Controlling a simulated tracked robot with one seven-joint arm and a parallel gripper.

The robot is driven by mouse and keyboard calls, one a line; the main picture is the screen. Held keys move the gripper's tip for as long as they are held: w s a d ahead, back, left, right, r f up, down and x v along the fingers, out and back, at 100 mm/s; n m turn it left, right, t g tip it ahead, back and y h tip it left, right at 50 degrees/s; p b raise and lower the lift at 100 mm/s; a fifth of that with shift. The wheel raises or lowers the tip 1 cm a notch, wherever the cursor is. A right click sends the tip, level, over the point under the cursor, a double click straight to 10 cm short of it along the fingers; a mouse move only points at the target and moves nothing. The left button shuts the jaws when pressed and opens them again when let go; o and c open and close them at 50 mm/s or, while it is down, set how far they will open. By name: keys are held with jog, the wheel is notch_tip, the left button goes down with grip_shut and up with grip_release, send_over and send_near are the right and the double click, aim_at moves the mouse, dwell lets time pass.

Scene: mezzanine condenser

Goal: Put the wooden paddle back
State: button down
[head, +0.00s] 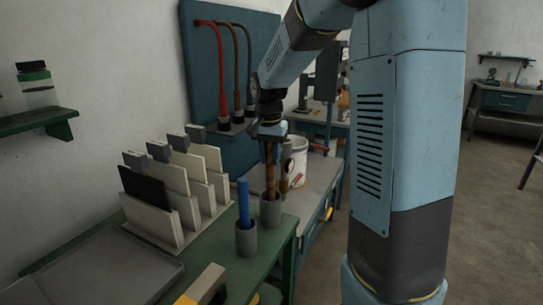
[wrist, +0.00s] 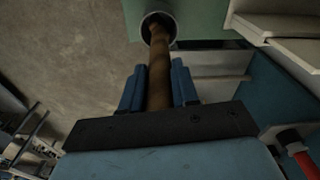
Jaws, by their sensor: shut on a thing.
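The wooden paddle (head: 270,172) is a brown rod hanging upright below my gripper (head: 271,136). In the wrist view the paddle (wrist: 160,65) runs between the two blue fingers of my gripper (wrist: 158,88), which is shut on it. Its lower end reaches into the mouth of a grey cup (head: 270,211), which also shows in the wrist view (wrist: 146,34). The cup hides the paddle's tip, so I cannot tell whether it touches the bottom.
A second grey cup (head: 246,241) with a blue rod (head: 243,203) stands close by on the green table (head: 271,256). A rack of white panels (head: 174,187) stands left. A white bucket (head: 297,161) and a hose board (head: 203,80) are behind. A grey tray (head: 100,268) lies front left.

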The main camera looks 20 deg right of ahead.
jog(key=c, duration=0.8)
grip_release()
jog(key=shift+c, duration=0.2)
